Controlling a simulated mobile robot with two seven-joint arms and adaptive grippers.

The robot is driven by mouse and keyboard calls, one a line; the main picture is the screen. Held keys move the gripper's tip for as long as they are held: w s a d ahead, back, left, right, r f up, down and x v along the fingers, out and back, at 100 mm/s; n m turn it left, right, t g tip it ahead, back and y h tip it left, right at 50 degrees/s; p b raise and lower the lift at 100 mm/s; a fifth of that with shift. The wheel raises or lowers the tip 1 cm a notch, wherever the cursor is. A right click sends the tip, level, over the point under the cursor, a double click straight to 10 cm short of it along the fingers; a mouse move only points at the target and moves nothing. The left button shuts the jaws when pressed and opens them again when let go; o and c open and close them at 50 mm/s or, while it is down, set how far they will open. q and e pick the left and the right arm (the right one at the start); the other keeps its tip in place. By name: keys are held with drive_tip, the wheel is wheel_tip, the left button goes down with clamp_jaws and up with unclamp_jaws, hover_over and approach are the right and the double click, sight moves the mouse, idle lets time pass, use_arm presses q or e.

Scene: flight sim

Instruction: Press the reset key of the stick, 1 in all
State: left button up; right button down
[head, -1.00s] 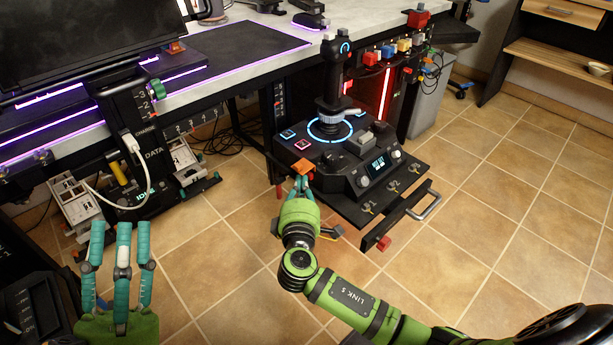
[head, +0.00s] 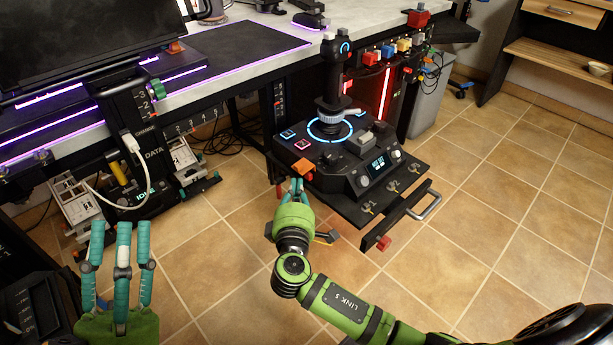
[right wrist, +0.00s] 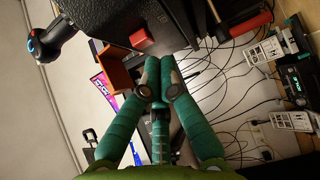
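The stick (head: 335,75) stands upright on a black base (head: 345,200) with a glowing blue ring, lit square keys (head: 301,144), a small display (head: 376,166) and an orange key (head: 302,167) at its left front edge. I cannot read which key is the reset key. My right gripper (head: 296,184) is just below and in front of the orange key, apparently apart from it. In the right wrist view its fingertips (right wrist: 156,64) are together and empty, near a red block (right wrist: 141,40) and an orange panel (right wrist: 116,70). My left gripper (head: 121,228) is open and empty at lower left.
A desk (head: 250,45) with a monitor (head: 80,40) is behind. A drawer-like handle (head: 424,207) and red knob (head: 383,243) stick out at the base's front right. A grey bin (head: 432,95) stands at right. The tiled floor (head: 500,220) is clear.

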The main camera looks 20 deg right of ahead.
drive_tip(key=a, duration=0.1)
drive_tip(key=s+a, duration=0.1)
drive_tip(key=a, duration=0.2)
drive_tip(key=shift+s+a, duration=0.35)
drive_tip(key=shift+a, duration=0.05)
idle(0.7)
